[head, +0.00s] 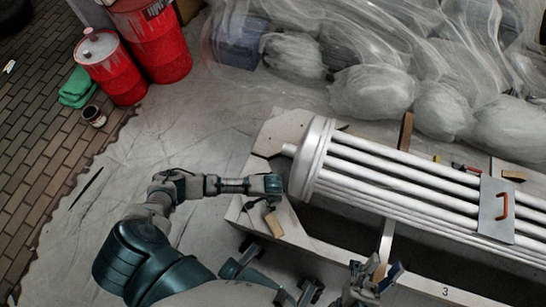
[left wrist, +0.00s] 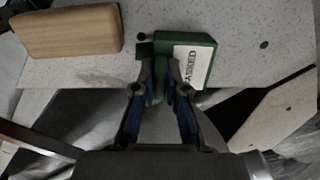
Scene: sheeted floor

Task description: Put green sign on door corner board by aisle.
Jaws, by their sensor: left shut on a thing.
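The green sign (left wrist: 207,40), a small block with a white lettered label, is at the board's edge in the left wrist view. My left gripper (left wrist: 160,72) is shut on its green part; whether the sign touches the board is unclear. In the head view my left gripper (head: 268,203) is over the near-left corner of the pale board (head: 262,140), and the sign cannot be made out there. My right gripper (head: 375,274) is at the bottom, fingers apart, with nothing seen between them. I cannot tell which part is the door corner board.
A wooden block (left wrist: 68,32) lies left of the sign. A white fluted column (head: 400,178) lies across the board frame, with a metal plate (head: 496,210) on it. Red drums (head: 112,68) stand at upper left. Plastic-wrapped bundles (head: 370,92) fill the back. Sheeted floor at left is mostly clear.

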